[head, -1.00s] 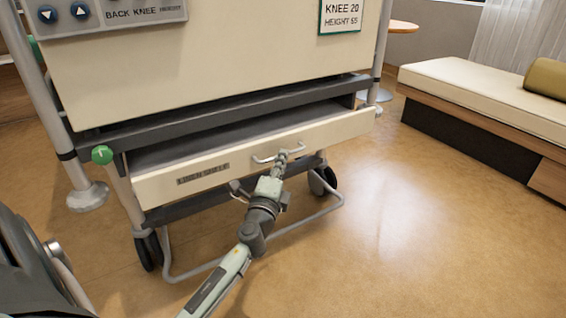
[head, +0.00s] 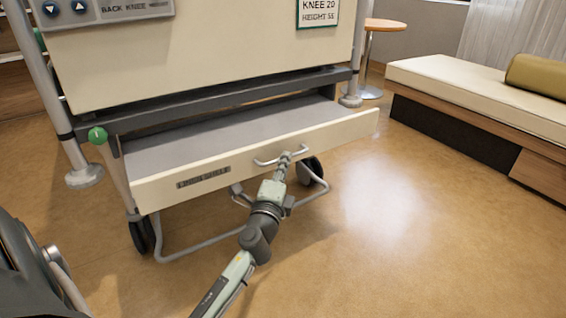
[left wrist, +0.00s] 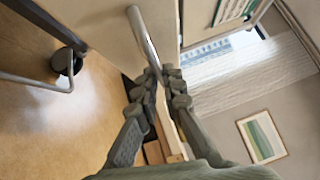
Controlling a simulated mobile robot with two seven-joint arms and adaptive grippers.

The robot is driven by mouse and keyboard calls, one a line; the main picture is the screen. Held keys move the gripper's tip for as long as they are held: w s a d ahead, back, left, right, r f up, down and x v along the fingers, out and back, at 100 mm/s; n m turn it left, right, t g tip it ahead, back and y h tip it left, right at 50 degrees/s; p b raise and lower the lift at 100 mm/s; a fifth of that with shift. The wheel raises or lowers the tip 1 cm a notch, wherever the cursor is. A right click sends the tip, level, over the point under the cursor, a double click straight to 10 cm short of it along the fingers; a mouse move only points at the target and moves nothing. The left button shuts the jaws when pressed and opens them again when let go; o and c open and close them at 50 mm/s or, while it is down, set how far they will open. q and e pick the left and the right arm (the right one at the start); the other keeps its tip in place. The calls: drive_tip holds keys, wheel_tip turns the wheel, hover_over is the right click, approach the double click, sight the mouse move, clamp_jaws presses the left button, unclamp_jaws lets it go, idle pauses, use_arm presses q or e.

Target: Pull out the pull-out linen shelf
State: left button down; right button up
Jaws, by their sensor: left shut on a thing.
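The linen shelf (head: 230,137) is a grey tray with a cream front panel (head: 330,136) and a dark label (head: 203,178). It stands well out from under the bed's footboard, and its grey surface shows empty. A metal bar handle (head: 267,162) is on the front panel. My left gripper (head: 284,160) is shut on this handle. In the left wrist view the fingers (left wrist: 160,78) close around the handle bar (left wrist: 142,36). My right gripper is not in view.
The bed's footboard (head: 215,55) rises above the shelf. A caster (head: 312,170) and a bent metal tube (head: 205,247) are below. A padded bench (head: 480,92) and a round table (head: 385,25) stand at right. The floor in front is clear.

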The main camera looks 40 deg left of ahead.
use_arm(q)
drive_tip(key=shift+d, duration=0.15)
drive_tip(key=c, duration=1.6)
unclamp_jaws()
drive_tip(key=shift+c, duration=0.2)
